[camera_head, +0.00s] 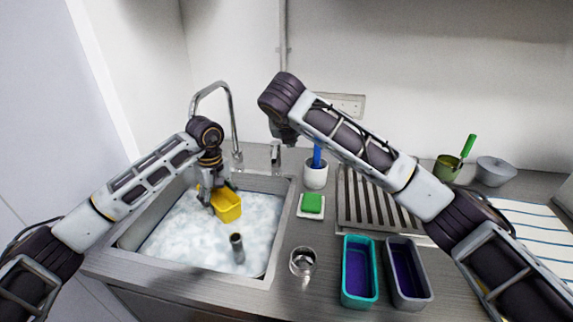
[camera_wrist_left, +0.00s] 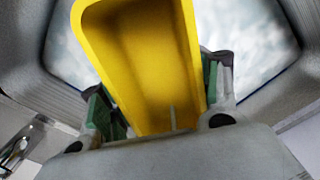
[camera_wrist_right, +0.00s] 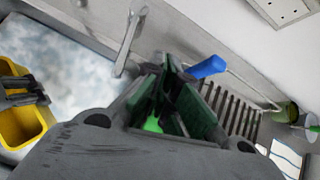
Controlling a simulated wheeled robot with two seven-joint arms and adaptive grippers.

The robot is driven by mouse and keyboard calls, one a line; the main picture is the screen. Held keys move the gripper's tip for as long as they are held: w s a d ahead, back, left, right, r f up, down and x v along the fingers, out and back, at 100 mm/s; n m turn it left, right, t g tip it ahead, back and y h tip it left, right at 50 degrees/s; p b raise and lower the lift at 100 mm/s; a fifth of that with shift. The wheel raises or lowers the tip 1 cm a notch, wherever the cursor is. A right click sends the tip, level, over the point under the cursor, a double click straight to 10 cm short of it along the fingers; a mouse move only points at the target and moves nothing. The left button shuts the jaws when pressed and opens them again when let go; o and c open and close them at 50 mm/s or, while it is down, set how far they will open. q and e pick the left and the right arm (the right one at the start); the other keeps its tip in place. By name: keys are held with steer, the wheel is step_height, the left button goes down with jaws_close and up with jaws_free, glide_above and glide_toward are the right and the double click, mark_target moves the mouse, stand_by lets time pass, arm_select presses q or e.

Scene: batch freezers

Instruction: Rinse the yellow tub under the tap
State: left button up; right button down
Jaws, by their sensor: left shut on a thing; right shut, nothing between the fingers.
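The yellow tub (camera_head: 229,208) is tilted in the left part of the sink, low over the foamy water. My left gripper (camera_head: 207,196) is shut on its wall; the left wrist view shows the tub (camera_wrist_left: 145,60) between the fingers, its inside shaded. No water stream is visible. A small metal lever (camera_head: 276,154) stands right of the tap; the right wrist view shows a metal lever (camera_wrist_right: 128,42) apart from the fingers. My right gripper (camera_wrist_right: 172,65) is shut and empty beside it.
A dark cylinder (camera_head: 237,247) stands in the sink. Right of it are a green sponge (camera_head: 312,203), a white cup (camera_head: 316,175) with a blue handle, a metal cup (camera_head: 302,262), a teal tub (camera_head: 347,285), a grey tub (camera_head: 424,285) and a drying rack (camera_head: 352,210).

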steer(key=s+d+f+n+t+y, duration=0.1)
steer(key=s+f+n+t, duration=0.3)
steer(key=n, duration=0.4)
steer(key=s+f+n+t+y, duration=0.3)
steer(key=f+n+t+y, duration=0.1)
steer(key=f+n, duration=0.3)
steer(key=shift+s+d+n+t, duration=0.35)
steer(key=shift+n+t, duration=0.25)
steer(key=shift+n, duration=0.6)
steer(key=shift+w, duration=0.1)
glide_toward(275, 152)
steer(key=shift+w+d+f, duration=0.1)
steer(key=shift+w+d, duration=0.2)
steer(key=shift+w, duration=0.4)
steer(key=shift+w+d, duration=0.35)
steer(key=shift+w, duration=0.35)
steer(key=shift+w+d+f, duration=0.1)
steer(key=shift+w+d, duration=0.2)
steer(key=shift+w, duration=0.4)
